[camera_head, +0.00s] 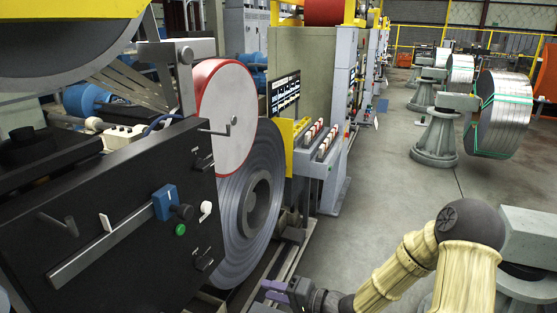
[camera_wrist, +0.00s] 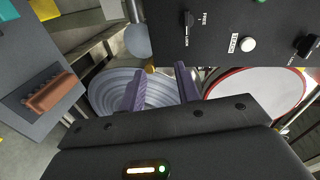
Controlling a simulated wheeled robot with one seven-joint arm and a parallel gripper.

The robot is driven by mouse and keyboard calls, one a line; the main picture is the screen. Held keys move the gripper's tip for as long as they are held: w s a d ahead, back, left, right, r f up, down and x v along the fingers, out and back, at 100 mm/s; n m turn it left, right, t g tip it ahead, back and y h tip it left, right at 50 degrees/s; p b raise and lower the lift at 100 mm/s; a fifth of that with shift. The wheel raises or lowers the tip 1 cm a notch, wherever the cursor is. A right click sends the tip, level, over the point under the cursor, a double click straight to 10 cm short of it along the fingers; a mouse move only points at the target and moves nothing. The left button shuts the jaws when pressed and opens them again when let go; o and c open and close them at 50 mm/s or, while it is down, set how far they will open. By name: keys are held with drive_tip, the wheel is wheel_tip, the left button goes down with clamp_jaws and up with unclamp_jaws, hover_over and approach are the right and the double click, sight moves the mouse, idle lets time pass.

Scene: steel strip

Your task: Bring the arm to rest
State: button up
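My arm, in ribbed cream sleeves with a dark elbow cap, bends in from the lower right of the head view. My gripper (camera_head: 275,290) is low in that view, below the coil of steel strip (camera_head: 232,235). In the wrist view its two purple fingers (camera_wrist: 161,88) stand apart with a clear gap and nothing between them. The grey coil (camera_wrist: 110,92) shows behind the fingers, and the red-rimmed white disc (camera_wrist: 255,95) is to their right. My gripper looks apart from both.
A black control panel (camera_head: 130,265) with a blue slider block (camera_head: 165,202), a green button (camera_head: 180,230) and levers fills the left. A rack of red-and-white pieces (camera_head: 318,140) stands beyond the coil. Coils on grey stands (camera_head: 435,138) line the right. The central floor (camera_head: 385,180) is clear.

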drive_tip(key=s+d+f+n+h, duration=0.1)
drive_tip(key=d+f+n+h, duration=0.2)
drive_tip(key=d+h, duration=0.7)
drive_tip(key=s+d+r+g+h, duration=0.2)
drive_tip(key=s+d+r, duration=0.1)
drive_tip(key=s, duration=0.3)
drive_tip(key=s+d+r+g+h, duration=0.2)
drive_tip(key=s+d+r, duration=0.1)
drive_tip(key=s, duration=0.4)
drive_tip(key=shift+s+d+r+n, duration=0.3)
drive_tip(key=shift+r+n, duration=0.1)
drive_tip(key=shift+r, duration=0.2)
drive_tip(key=shift+w, duration=0.1)
